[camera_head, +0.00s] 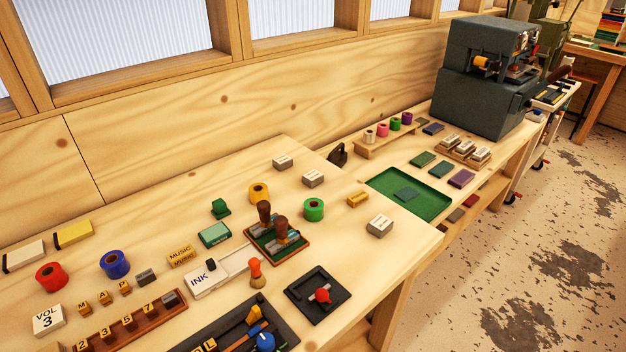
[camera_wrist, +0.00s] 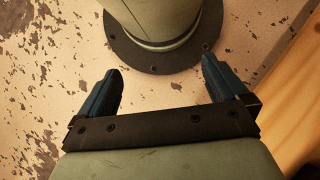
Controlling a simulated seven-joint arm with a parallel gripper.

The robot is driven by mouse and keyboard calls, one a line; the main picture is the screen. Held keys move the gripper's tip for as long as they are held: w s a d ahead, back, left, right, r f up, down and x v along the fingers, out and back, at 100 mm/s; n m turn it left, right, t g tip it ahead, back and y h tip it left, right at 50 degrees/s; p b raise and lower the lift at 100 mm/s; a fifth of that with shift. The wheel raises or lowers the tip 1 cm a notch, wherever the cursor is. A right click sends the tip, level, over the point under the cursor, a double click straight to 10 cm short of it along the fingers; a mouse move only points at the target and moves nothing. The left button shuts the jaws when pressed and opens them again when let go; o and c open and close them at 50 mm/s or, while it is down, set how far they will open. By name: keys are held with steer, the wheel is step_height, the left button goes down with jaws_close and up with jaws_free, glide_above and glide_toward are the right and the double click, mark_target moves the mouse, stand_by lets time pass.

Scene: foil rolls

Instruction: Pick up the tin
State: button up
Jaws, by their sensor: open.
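My gripper (camera_wrist: 163,75) shows only in the wrist view. Its two blue-black fingers are wide apart with nothing between them. I cannot say for sure which object is the tin. A small flat teal-green box with a pale label (camera_head: 214,234) lies mid-table in the head view and may be it. Neither box shows in the wrist view, and my gripper is away from the tabletop objects.
Foil rolls stand on the table (camera_head: 150,225): red (camera_head: 51,276), blue (camera_head: 115,264), yellow (camera_head: 259,193) and green (camera_head: 314,209). Handled stamps stand on a tray (camera_head: 263,249) right of the teal box. A green tray (camera_head: 430,204) and a dark machine (camera_head: 485,75) are farther right.

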steer(key=shift+c, duration=0.8)
